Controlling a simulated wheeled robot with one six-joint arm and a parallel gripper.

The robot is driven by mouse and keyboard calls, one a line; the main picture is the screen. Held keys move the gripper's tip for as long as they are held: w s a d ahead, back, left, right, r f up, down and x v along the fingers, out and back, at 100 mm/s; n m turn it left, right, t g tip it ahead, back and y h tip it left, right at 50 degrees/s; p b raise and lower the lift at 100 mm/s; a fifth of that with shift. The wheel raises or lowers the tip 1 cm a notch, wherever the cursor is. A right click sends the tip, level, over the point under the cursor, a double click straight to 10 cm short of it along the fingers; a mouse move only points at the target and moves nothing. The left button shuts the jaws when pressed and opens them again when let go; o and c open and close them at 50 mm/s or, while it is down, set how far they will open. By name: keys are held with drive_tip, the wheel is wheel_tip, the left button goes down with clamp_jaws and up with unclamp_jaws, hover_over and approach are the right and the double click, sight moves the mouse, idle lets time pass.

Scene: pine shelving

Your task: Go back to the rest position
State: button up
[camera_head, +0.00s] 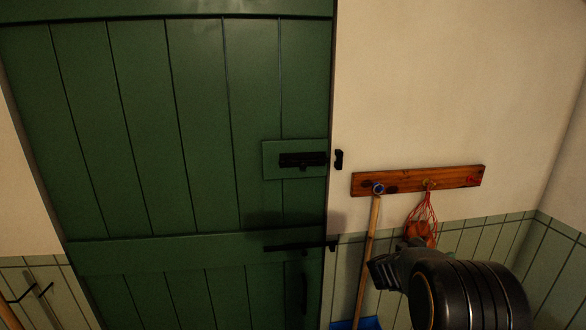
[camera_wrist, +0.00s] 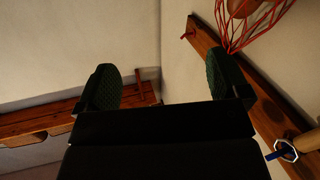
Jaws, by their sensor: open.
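My gripper (camera_wrist: 165,88) is open and empty in the wrist view, its two green padded fingers wide apart with bare wall between them. In the head view my dark arm and wrist show at the lower right, in front of the wall below the wooden peg rail (camera_head: 460,178). The fingers are hard to make out there.
A green plank door (camera_head: 200,130) with a black bolt (camera_head: 303,159) fills the left. A broom (camera_head: 367,255) and a red net bag (camera_head: 424,212) hang from the rail. The wrist view shows the red net (camera_wrist: 262,25) near the right finger. A corner is at right.

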drive_tip(key=w+a+f+n+t+y, duration=0.25)
drive_tip(key=a+f+t+y, duration=0.2)
drive_tip(key=a+y, duration=0.4)
drive_tip(key=s+a+f+n+g+y, duration=0.2)
drive_tip(key=s+a+n+g+y, duration=0.15)
drive_tip(key=s+a+y, duration=0.45)
drive_tip(key=s+a+r+n+g+b, duration=0.1)
drive_tip(key=s+a+r+n, duration=0.1)
drive_tip(key=s, duration=0.8)
drive_tip(key=s+a+r+n+g, duration=0.2)
drive_tip(key=s+a+r+n, duration=0.1)
drive_tip(key=s, duration=0.7)
drive_tip(key=shift+s+a+g+b, duration=0.3)
drive_tip(key=shift+b, duration=0.05)
